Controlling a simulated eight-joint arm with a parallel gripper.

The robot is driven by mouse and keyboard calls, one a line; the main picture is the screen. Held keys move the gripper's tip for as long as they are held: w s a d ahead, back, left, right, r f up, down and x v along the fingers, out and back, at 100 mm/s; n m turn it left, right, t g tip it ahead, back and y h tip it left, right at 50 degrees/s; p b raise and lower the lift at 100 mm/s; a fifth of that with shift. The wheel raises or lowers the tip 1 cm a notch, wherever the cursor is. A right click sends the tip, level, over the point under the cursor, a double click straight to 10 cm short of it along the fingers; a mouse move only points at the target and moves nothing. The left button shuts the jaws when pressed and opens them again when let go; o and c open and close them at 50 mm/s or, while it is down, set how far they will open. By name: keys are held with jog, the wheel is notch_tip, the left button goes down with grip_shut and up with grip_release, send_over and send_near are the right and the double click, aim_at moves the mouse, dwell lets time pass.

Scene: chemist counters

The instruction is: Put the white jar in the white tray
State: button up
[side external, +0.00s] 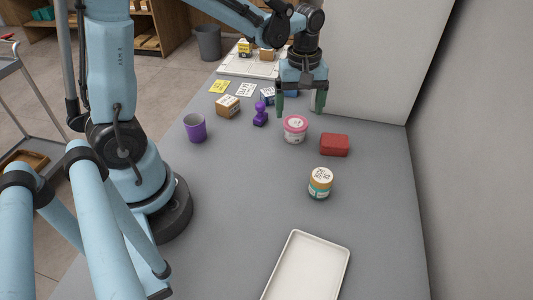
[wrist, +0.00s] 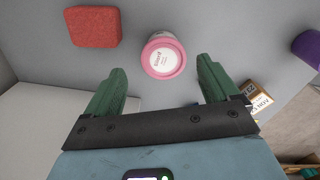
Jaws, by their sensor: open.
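A white jar (side external: 294,137) with a pink lid stands upright on the grey counter. In the wrist view its round top, with a pink rim and a white label, shows as the jar (wrist: 163,55) between the fingertips in the picture. My gripper (side external: 300,110) is open and points down, above the counter and just behind the jar in the side view. Its green fingers (wrist: 160,68) hold nothing. The white tray (side external: 306,265) lies empty at the front of the counter, cut off by the lower picture edge.
A red block (side external: 334,145) is right of the jar. A jar with a teal-and-orange label (side external: 320,184) stands between it and the tray. A purple cup (side external: 195,128), purple stamp-like object (side external: 260,114) and small box (side external: 228,106) are left. A wall borders the right side.

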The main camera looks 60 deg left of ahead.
aim_at(296, 123)
jog(key=shift+s+a+f, duration=0.1)
jog(key=shift+f, duration=1.35)
jog(key=shift+s+a+f, duration=0.1)
jog(key=shift+f, duration=1.35)
jog(key=c, duration=1.1)
jog(key=shift+r, duration=0.1)
